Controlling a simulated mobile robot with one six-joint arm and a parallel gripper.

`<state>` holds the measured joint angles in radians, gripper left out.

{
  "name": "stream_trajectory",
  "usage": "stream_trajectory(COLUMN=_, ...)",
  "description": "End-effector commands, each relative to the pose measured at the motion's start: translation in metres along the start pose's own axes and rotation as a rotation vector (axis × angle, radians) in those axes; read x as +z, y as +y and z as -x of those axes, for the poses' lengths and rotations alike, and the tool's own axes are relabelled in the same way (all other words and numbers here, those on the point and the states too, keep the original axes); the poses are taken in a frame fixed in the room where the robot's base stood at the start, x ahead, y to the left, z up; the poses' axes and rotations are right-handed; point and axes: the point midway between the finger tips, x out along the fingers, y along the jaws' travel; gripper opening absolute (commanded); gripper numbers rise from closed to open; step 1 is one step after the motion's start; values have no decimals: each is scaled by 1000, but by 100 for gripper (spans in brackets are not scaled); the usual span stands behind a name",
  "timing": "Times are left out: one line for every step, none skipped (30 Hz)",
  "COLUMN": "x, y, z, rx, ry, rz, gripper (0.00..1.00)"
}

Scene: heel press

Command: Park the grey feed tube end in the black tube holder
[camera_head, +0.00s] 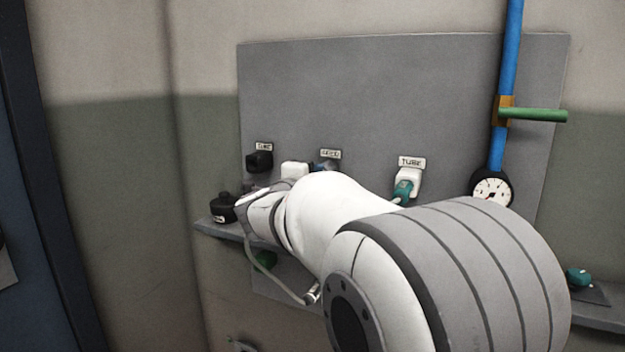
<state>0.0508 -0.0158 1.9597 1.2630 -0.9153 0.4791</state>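A black block-shaped holder (259,161) is fixed to the grey panel at the left, under a small label that is hard to read. A thin grey tube (274,282) hangs in a curve below my wrist. Its lower right end has a metallic fitting (313,293) beside my arm; its upper end passes behind my wrist. I cannot tell which end is the feed tube end. My arm reaches left across the panel, its wrist just below the black holder. My gripper's fingers are hidden behind the arm, so I cannot see what they hold.
A white socket with a teal plug (403,188) sits under a "TUBE" label. A white block (294,170) and a blue part are partly covered by my arm. A black container (222,207) stands on the shelf (207,228). A blue pipe (510,50), green lever and gauge are at right.

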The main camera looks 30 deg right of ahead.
Motion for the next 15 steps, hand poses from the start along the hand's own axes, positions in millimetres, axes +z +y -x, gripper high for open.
stream_trajectory(x=0, y=0, z=0, rx=0, ry=0, rz=0, gripper=0)
stream_trajectory(x=0, y=0, z=0, rx=0, ry=0, rz=0, gripper=0)
stream_trajectory(x=0, y=0, z=0, rx=0, ry=0, rz=0, gripper=0)
stream_trajectory(x=0, y=0, z=0, rx=0, ry=0, rz=0, gripper=0)
stream_trajectory(x=0, y=0, z=0, rx=0, ry=0, rz=0, gripper=0)
stream_trajectory(x=0, y=0, z=0, rx=0, ry=0, rz=0, gripper=0)
stream_trajectory(x=0, y=0, z=0, rx=0, ry=0, rz=0, gripper=0)
stream_trajectory(x=0, y=0, z=1, rx=0, ry=0, rz=0, gripper=0)
stream_trajectory(x=0, y=0, z=2, rx=0, ry=0, rz=0, gripper=0)
stream_trajectory(x=0, y=0, z=3, rx=0, ry=-1, rz=0, gripper=0)
stream_trajectory(x=0, y=0, z=4, rx=0, ry=-1, rz=0, gripper=0)
stream_trajectory(x=0, y=0, z=5, rx=0, ry=-1, rz=0, gripper=0)
stream_trajectory(x=0, y=0, z=6, rx=1, ry=-1, rz=0, gripper=0)
stream_trajectory(x=0, y=0, z=8, rx=1, ry=-1, rz=0, gripper=0)
stream_trajectory(x=0, y=0, z=9, rx=1, ry=-1, rz=0, gripper=0)
